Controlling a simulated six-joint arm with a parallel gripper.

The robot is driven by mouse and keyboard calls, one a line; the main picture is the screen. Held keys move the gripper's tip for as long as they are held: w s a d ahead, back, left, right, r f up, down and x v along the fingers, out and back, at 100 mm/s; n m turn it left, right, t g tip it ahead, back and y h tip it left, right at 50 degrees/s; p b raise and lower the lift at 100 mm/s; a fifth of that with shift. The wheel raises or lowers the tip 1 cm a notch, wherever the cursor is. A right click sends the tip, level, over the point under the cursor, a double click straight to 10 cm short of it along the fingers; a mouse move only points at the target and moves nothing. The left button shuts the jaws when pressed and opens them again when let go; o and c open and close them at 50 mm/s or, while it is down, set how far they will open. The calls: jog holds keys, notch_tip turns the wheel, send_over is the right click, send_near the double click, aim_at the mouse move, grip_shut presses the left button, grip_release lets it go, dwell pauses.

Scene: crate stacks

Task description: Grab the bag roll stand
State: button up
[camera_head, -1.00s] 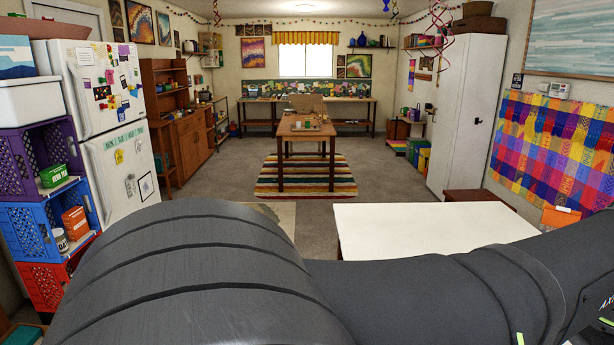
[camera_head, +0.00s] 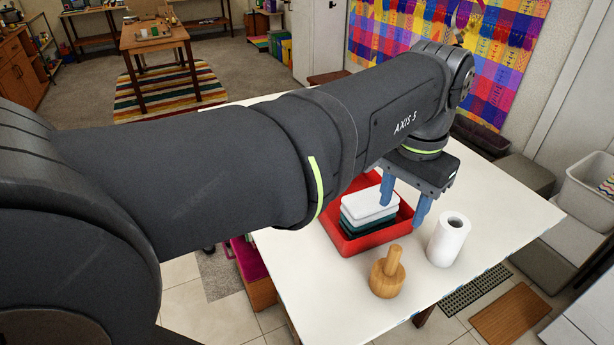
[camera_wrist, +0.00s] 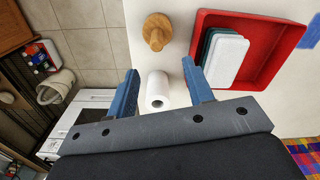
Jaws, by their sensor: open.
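An upright white roll (camera_head: 449,240) with a dark hole in its top, apparently the bag roll stand, stands on the white table (camera_head: 490,205). A wooden piece (camera_head: 387,272) with a round base and an upright peg stands to its left. My gripper (camera_head: 403,211) is open and empty, pointing down above the table, left of the roll in the head view. In the wrist view, the roll (camera_wrist: 157,90) shows between the blue fingers, apart from both. The wooden piece (camera_wrist: 156,31) lies beyond the fingertips there.
A red tray (camera_head: 345,243) holding stacked white and dark teal flat boxes (camera_head: 369,206) is on the table, close by the gripper. Bare tabletop lies around the roll. A grey bin (camera_head: 588,190) stands at the right, off the table.

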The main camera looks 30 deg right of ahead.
aim_at(396, 248)
notch_tip(396, 248, down, 8)
jog(key=shift+f, duration=0.25)
jog(key=shift+s+d+f, duration=0.1)
jog(key=shift+d+f, duration=0.05)
jog(key=shift+f, duration=0.75)
jog(key=shift+s+d+f, duration=0.1)
jog(key=shift+d+f, duration=0.05)
jog(key=shift+f, duration=0.75)
jog(key=shift+s+d+f, duration=0.1)
jog(key=shift+d+f, duration=0.05)
jog(key=shift+f, duration=0.75)
grip_shut()
